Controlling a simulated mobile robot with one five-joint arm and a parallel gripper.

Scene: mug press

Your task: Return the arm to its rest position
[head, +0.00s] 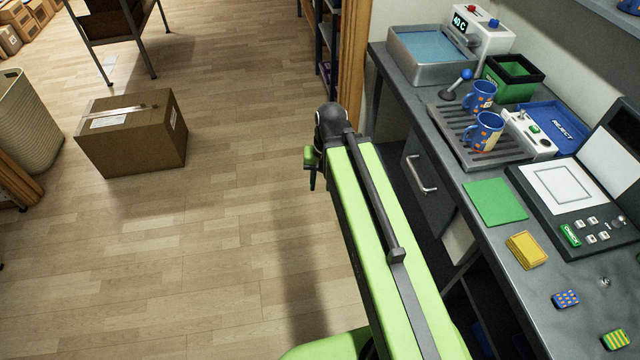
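My green arm (378,245) reaches from the bottom of the head view up toward the middle. It ends in a dark joint at the left of the bench. Only a small part of my gripper (312,176) shows below that joint, over the floor and apart from the bench. Its fingers are mostly hidden by the arm, so I cannot tell whether it is open or shut, or whether it holds anything.
The grey bench (455,165) runs down the right side. Two blue patterned mugs stand on a slatted tray (445,133), near a water bath (432,47), a green bin (512,77) and a blue reject tray (560,124). A cardboard box (130,135) sits on the floor at left. Open floor lies between.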

